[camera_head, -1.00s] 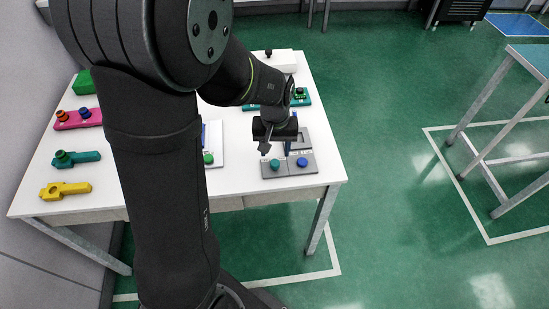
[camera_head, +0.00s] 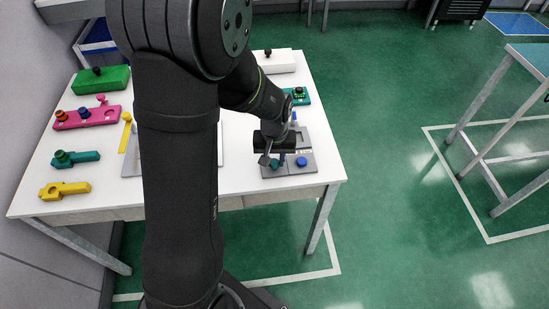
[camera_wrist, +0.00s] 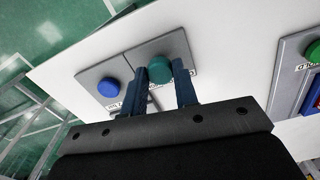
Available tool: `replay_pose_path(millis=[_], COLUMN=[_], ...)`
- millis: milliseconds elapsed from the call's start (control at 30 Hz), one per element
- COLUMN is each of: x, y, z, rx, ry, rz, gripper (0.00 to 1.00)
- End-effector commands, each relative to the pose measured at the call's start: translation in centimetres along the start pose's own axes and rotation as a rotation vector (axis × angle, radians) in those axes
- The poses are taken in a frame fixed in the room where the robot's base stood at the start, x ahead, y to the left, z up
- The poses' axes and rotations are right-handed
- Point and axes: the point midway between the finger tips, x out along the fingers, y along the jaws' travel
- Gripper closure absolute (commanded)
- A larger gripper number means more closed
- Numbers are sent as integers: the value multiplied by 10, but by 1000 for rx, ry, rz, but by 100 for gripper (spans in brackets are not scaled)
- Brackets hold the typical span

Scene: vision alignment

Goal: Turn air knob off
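A teal round knob (camera_wrist: 160,70) sits on a grey plate (camera_wrist: 182,45) near the table's edge. A blue round knob (camera_wrist: 108,88) is beside it on an adjoining grey plate; it also shows in the head view (camera_head: 302,162). The labels are too small or covered to read surely. My gripper (camera_wrist: 160,65) is tilted down at the teal knob, with one finger on each side of it. The fingers are apart, and firm contact cannot be made out. In the head view my gripper (camera_head: 272,161) covers most of the teal knob.
A panel with a green button (camera_wrist: 313,52) is at the right in the wrist view. The white table (camera_head: 235,185) also holds a pink block (camera_head: 87,118), a green box (camera_head: 100,80), a yellow piece (camera_head: 65,190) and a teal piece (camera_head: 75,157).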

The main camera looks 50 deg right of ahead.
Motion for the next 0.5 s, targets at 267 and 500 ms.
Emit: replay_pose_path(millis=[267,500], x=[0,0], y=[0,0], z=[0,0], rx=[-35,-168], ry=[1,2], rz=[0,1], gripper=[96,96])
